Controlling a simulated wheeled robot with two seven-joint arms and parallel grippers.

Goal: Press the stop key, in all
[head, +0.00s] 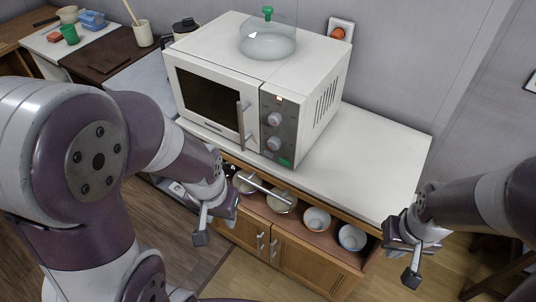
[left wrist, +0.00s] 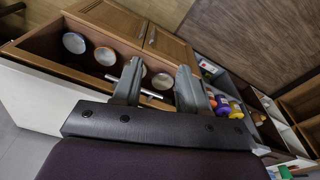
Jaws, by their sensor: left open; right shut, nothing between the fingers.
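The white microwave (head: 325,110) stands on the counter, its door closed. Its dark control panel (head: 285,125) has two round knobs, a small pale orange-marked patch (head: 279,99) at the top and a small green key (head: 284,161) at the bottom. Lettering is too small to read, so I cannot tell which is the stop key. My left gripper (head: 201,217) is open and empty, below and left of the panel, in front of the counter. It also shows in the left wrist view (left wrist: 158,78). My right gripper (head: 408,258) is shut and empty, right of the counter, apart from the microwave.
A glass lid (head: 267,42) with a green knob sits on the microwave. A metal bar (head: 265,190) runs at the counter front, near my left gripper. Bowls (head: 317,219) stand on the shelf below. The counter right of the microwave (head: 385,150) is clear.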

